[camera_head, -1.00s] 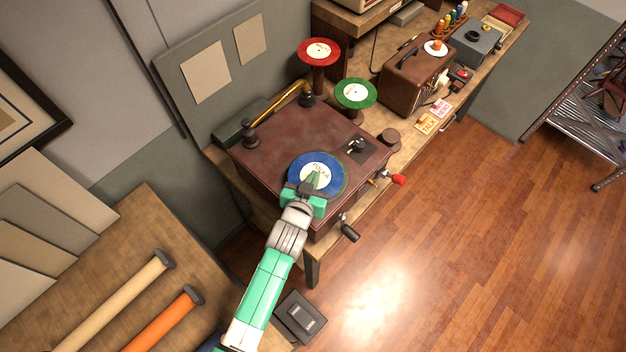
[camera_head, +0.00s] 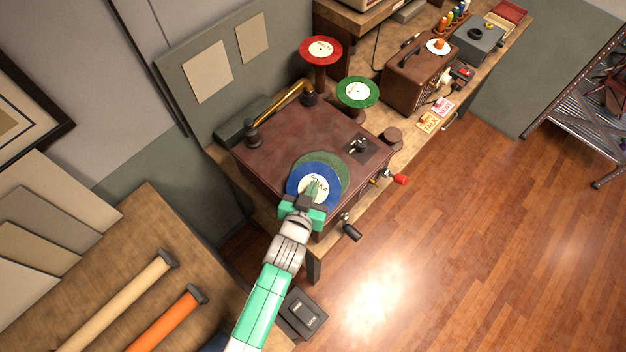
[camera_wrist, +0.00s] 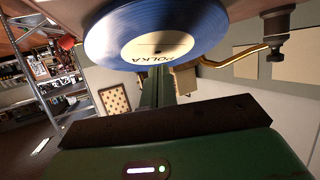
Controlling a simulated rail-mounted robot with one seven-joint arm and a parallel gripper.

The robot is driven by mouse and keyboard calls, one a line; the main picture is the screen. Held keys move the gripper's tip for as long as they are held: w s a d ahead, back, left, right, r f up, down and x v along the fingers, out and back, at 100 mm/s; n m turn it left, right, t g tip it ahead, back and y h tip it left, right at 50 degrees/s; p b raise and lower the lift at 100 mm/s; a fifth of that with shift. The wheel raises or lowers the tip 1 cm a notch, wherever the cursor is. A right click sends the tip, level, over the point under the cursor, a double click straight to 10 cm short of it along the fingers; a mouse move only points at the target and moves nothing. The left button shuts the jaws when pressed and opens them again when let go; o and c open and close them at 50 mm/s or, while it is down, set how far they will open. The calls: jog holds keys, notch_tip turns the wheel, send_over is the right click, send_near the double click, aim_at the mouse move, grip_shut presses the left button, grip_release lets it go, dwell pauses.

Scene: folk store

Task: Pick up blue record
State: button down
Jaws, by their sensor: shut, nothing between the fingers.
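The blue record (camera_head: 299,181) with its white POLKA label lies off-centre over the green round platter (camera_head: 338,168) of the brown turntable box (camera_head: 292,140). The platter shows behind the record's upper right edge. My gripper (camera_head: 313,188) is shut, with its green fingertips over the label. It holds nothing between the fingers. In the wrist view the blue record (camera_wrist: 112,50) fills the top, and the shut fingers (camera_wrist: 158,82) reach to its label edge. Whether the record lies flat or slightly tilted is hard to tell.
A red record (camera_head: 321,49) and a green record (camera_head: 357,92) sit on stands behind the box. A brass tone arm (camera_head: 281,98) lies along its back left. A red-knobbed crank (camera_head: 400,179) sticks out at the right.

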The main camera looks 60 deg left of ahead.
jog(key=shift+r, duration=0.6)
jog(key=shift+s+d+r, duration=0.1)
jog(key=shift+s+d, duration=0.15)
jog(key=s+d+b, duration=0.2)
jog(key=s+d, duration=0.5)
jog(key=d, duration=0.1)
jog(key=shift+s, duration=0.35)
jog(key=c, duration=1.5)
grip_release()
jog(key=shift+d, duration=0.1)
